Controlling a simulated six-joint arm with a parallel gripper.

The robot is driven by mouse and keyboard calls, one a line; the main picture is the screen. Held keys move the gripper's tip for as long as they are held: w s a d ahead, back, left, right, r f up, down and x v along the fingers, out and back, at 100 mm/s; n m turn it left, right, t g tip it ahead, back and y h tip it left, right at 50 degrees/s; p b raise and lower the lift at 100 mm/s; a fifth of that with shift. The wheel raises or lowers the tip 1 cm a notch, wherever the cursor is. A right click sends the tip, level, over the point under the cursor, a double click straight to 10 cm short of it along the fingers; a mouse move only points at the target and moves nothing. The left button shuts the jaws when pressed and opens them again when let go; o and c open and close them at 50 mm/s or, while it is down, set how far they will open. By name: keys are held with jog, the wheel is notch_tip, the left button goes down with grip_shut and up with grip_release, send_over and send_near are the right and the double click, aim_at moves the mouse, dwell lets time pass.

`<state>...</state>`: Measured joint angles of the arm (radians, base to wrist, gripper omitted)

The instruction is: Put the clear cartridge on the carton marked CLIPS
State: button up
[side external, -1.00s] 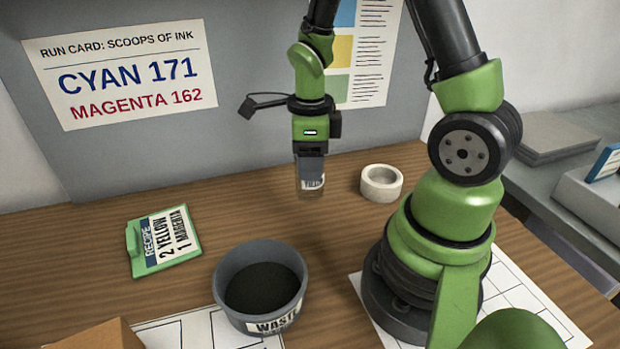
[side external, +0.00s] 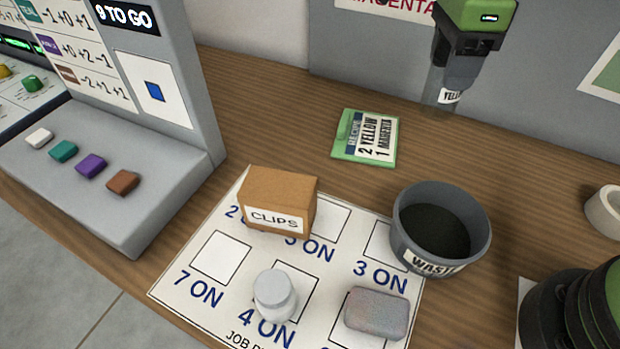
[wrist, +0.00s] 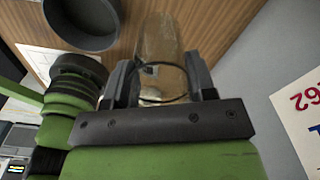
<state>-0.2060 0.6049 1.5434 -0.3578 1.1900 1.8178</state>
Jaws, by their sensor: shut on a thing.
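My gripper (side external: 455,72) is shut on the clear cartridge (side external: 437,98), which hangs upright above the table behind the waste tub. In the wrist view the see-through cartridge (wrist: 158,48) sits between the two fingers of my gripper (wrist: 161,78). The brown carton marked CLIPS (side external: 279,190) stands on the printed job sheet, left of the waste tub and well apart from the cartridge. Its top is bare.
The grey WASTE tub (side external: 408,245) holds dark material. A green recipe clipboard (side external: 366,138) lies behind the carton. A white-grey jar (side external: 275,296) and a grey speckled block (side external: 377,313) stand on the job sheet (side external: 172,284). A button console (side external: 100,200) is at left; a tape roll (side external: 604,212) at right.

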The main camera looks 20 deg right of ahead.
jog(key=s+a+r+n, duration=0.2)
jog(key=a+n, duration=0.2)
jog(key=a, duration=0.7)
jog(key=s+a+r+n, duration=0.2)
jog(key=a+r+n, duration=0.15)
jog(key=a, duration=0.85)
jog(key=shift+n, duration=0.45)
jog(key=f, duration=1)
jog(key=shift+d+f, duration=0.2)
jog(key=shift+f, duration=0.05)
jog(key=shift+f, duration=0.15)
jog(key=o, duration=1)
jog(key=shift+c, duration=0.2)
notch_tip(320, 180, up, 12)
jog(key=shift+r, duration=0.2)
